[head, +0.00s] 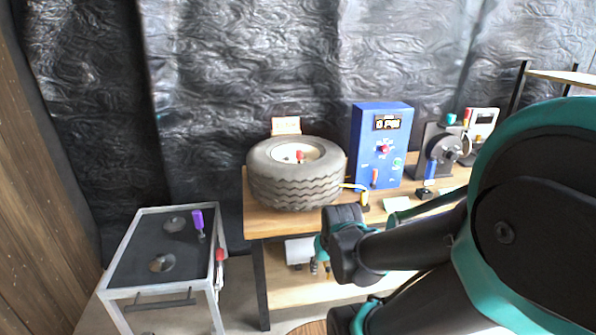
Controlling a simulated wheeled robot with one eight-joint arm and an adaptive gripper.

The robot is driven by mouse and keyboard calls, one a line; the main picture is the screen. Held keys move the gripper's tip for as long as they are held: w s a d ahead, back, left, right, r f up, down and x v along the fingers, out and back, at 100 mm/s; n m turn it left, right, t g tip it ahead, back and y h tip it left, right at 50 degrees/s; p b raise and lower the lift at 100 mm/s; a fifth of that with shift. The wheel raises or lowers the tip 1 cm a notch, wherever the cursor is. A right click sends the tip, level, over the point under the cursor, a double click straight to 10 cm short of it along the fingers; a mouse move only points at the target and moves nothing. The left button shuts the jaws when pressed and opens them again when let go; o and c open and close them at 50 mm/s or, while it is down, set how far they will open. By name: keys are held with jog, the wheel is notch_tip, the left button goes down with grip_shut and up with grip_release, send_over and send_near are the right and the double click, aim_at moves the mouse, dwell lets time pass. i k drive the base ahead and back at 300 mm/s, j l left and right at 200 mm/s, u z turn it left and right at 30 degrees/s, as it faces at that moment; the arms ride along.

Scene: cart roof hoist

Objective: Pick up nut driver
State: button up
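A purple-handled tool (198,221), which looks like a nut driver, is at the right part of the dark top of a grey-framed cart (135,262). Its thin shaft points down toward the cart top. A red-handled tool (220,256) is at the cart's right edge; its type is too small to tell. My arm comes in from the right, and its end lies in front of the workbench, to the right of the cart and apart from the purple-handled tool. My gripper (320,265) is mostly hidden behind my arm's dark end link, and its fingers cannot be made out clearly.
A tyre (285,190) lies on the wooden workbench (262,224). A blue box with a display (368,150) and a dark machine (432,150) stand to its right. Two round metal pieces lie on the cart top. A narrow gap separates cart and bench.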

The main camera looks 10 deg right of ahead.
aim_at(196, 215)
jog(key=i+j+u, duration=0.3)
jog(key=i, duration=0.15)
jog(key=i+j+u, duration=0.3)
jog(key=i, duration=0.2)
jog(key=l, duration=0.05)
